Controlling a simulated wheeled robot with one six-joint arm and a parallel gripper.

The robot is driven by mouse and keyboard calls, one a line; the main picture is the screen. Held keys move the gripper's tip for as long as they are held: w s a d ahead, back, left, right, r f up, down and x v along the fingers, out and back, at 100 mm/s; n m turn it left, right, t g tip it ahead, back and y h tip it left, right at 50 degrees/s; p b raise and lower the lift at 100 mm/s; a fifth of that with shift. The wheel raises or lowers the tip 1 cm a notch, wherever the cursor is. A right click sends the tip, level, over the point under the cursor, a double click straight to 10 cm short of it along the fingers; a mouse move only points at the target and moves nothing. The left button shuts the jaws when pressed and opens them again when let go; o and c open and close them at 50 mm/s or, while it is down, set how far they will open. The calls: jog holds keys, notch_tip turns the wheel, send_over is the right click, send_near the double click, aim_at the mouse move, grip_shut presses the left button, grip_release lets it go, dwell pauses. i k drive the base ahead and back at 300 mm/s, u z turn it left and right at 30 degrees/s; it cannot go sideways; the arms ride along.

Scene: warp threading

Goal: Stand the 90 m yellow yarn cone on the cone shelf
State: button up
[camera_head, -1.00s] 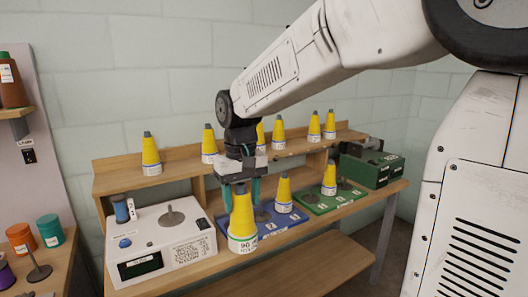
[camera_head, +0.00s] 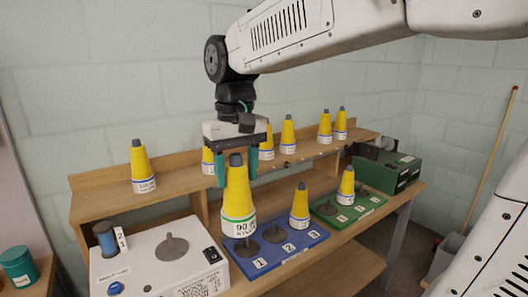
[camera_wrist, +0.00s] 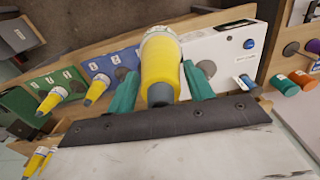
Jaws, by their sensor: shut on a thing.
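The yellow yarn cone (camera_head: 237,192) has a grey tip and a white base band with a green stripe, marked "90". My gripper (camera_head: 238,168) is shut on its upper part and holds it upright in front of the blue board's left end. In the wrist view the cone (camera_wrist: 160,70) sits between the teal fingers of my gripper (camera_wrist: 162,92). The cone shelf (camera_head: 181,192) is the raised wooden ledge at the back. Several yellow cones stand on it, including one at its left (camera_head: 142,168). My gripper hides part of the shelf's middle.
The blue numbered board (camera_head: 290,252) carries a yellow cone (camera_head: 299,207) and bare spindles. The green board (camera_head: 325,209) carries another cone (camera_head: 346,188). A white machine (camera_head: 140,262) with a spindle is at left. A green box (camera_head: 390,170) stands at right.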

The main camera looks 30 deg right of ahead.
aim_at(180, 178)
jog(key=i, duration=0.85)
